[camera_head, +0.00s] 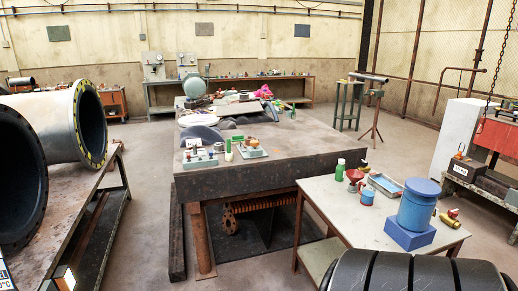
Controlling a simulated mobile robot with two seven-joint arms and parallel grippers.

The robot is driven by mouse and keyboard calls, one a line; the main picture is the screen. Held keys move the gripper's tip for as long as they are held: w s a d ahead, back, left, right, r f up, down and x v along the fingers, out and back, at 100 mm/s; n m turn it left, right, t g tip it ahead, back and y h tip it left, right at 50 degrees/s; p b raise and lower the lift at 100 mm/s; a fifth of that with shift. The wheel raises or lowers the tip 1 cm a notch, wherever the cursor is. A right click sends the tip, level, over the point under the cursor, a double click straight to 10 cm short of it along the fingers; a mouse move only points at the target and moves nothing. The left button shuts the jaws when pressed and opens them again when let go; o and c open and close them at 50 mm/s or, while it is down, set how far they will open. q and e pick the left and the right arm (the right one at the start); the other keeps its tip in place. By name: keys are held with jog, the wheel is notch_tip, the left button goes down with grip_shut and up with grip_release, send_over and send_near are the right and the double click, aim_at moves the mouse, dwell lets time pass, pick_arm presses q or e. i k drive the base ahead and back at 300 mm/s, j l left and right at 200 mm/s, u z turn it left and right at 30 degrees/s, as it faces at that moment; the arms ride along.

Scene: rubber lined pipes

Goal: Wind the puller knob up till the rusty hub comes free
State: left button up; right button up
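I cannot clearly make out the puller, its knob or the rusty hub. Two small grey fixtures with little upright parts stand near the front edge of the big dark table (290,165): a left fixture (199,160) and a right fixture (252,152). They are too small to tell whether either is the puller. A rusty, toothed round part (229,222) sits under that table, at the left end of an orange-brown ribbed bar; I cannot tell whether it is the hub. Neither of my grippers shows.
Large flanged pipes (60,120) lie on a bench at left. A pale table (350,210) at right holds a blue canister (417,204), a red funnel (354,175) and bottles. A black grooved roller (420,272) fills the bottom right. Floor is clear behind the right table.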

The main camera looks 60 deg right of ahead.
aim_at(254, 144)
jog(key=z, duration=1.5)
jog(key=i+z, duration=0.4)
jog(key=i, duration=0.25)
